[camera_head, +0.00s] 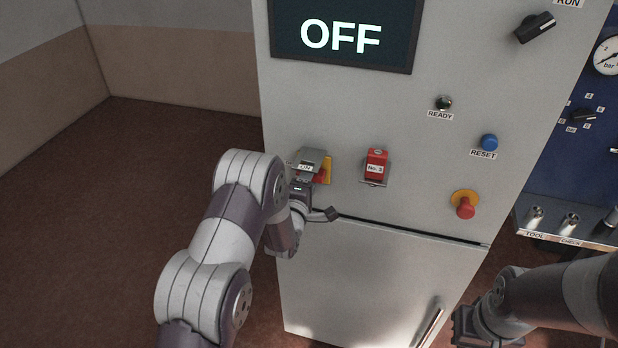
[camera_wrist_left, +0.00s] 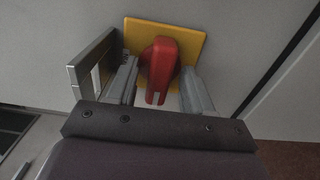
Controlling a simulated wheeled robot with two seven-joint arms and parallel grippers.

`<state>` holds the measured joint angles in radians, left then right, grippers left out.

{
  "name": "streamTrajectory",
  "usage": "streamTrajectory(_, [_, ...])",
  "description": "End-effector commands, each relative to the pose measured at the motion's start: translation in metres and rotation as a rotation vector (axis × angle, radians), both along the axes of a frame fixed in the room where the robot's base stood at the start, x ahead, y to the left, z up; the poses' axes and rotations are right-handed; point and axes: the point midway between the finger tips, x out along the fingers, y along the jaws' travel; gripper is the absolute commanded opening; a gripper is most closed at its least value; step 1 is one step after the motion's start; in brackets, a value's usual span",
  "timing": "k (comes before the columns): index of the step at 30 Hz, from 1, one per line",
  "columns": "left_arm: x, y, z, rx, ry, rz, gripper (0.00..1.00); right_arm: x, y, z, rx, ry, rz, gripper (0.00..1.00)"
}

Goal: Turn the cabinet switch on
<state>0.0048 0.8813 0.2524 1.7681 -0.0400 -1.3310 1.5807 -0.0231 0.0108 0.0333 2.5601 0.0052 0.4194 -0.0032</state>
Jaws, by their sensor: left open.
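The cabinet (camera_head: 370,265) is pale grey, and its dark display (camera_head: 342,35) reads OFF. The cabinet switch is a red handle (camera_wrist_left: 160,65) on a yellow plate (camera_wrist_left: 191,42), seen in the left wrist view. In the head view my left arm and a grey labelled flap (camera_head: 309,160) hide most of it; part of the yellow plate (camera_head: 326,170) shows. My left gripper (camera_wrist_left: 160,84) is open, with one finger on each side of the red handle; contact cannot be told. My right gripper (camera_head: 468,326) is low at the right; its jaw state is unclear.
A red No. 2 block (camera_head: 376,163) is right of the flap. Further right are a red knob on yellow (camera_head: 464,205), a blue RESET button (camera_head: 489,142) and a black RUN knob (camera_head: 536,27). A blue panel (camera_head: 570,165) stands beyond. Floor at left is clear.

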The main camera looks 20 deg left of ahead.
Motion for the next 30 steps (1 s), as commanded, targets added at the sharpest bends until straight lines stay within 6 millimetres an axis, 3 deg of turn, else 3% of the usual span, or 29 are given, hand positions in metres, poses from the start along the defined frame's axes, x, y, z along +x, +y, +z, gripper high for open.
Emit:
streamTrajectory(1, [0.0, 0.0, 0.0, 0.0, 0.0, 0.0, 0.51, 0.0, 0.0, 0.0, 0.0, 0.0, 0.0, 0.0])
streamTrajectory(6, [0.0, 0.0, 0.0, 0.0, 0.0, 0.0, 0.0, 0.0, 0.0, 0.0, 0.0, 0.0, 0.0, 0.0])
streamTrajectory(17, [0.0, 0.001, -0.002, 0.047, -0.004, 0.001, 0.0, 0.0, 0.0, -0.01, 0.0, 0.0, 0.0, 0.0])
streamTrajectory(30, [0.0, 0.001, -0.005, 0.386, -0.017, 0.003, 0.0, 0.0, 0.0, -0.061, 0.0, 0.0, 0.0, 0.0])
